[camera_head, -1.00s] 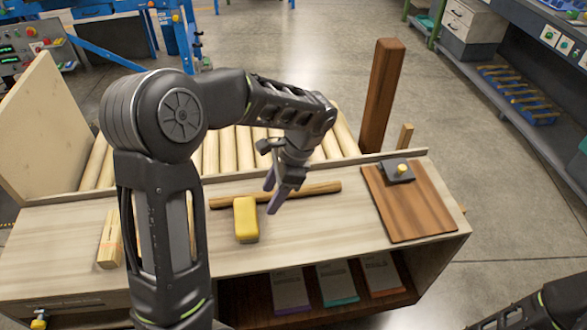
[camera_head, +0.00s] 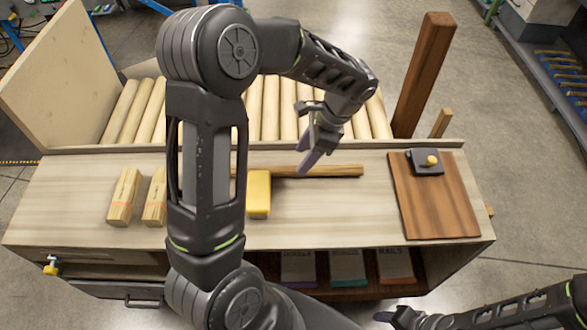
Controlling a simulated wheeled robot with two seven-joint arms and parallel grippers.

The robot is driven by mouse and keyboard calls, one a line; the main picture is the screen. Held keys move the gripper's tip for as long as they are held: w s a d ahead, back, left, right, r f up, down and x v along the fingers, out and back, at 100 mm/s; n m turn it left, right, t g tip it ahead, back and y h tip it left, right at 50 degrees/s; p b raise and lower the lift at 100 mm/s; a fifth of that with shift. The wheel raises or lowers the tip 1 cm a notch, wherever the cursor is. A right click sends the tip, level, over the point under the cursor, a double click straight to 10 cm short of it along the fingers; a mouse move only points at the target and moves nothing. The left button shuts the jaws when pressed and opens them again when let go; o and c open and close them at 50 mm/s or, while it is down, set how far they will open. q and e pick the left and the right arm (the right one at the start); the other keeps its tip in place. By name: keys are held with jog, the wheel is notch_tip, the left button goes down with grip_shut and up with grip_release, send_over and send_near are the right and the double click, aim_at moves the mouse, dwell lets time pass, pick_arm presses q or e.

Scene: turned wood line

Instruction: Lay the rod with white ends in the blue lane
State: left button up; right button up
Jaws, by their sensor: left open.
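A plain wooden rod (camera_head: 335,171) lies crosswise on the bench top, its left part hidden behind my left arm and beside a yellow block. I see no white ends on it. My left gripper (camera_head: 310,157) is open and empty, pointing down over the rod's middle; I cannot tell its exact height. Several pale round rods (camera_head: 270,105) lie side by side behind the bench top; their ends are mostly hidden, and I cannot make out white ends. No blue lane can be made out. My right gripper (camera_head: 393,317) is at the bottom edge, partly cut off.
The yellow block (camera_head: 259,196) stands in front of the rod. Two wood blocks (camera_head: 123,197) stand at the left. A brown board (camera_head: 436,205) with a grey knobbed fixture (camera_head: 425,163) lies at the right. A tall dark post (camera_head: 423,75) rises behind. Bare bench top (camera_head: 345,215) lies between.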

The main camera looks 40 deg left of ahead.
aim_at(295, 168)
pick_arm(q)
jog(key=shift+p+x, duration=0.7)
jog(key=shift+x, duration=1.95)
jog(key=shift+c, duration=0.2)
grip_shut()
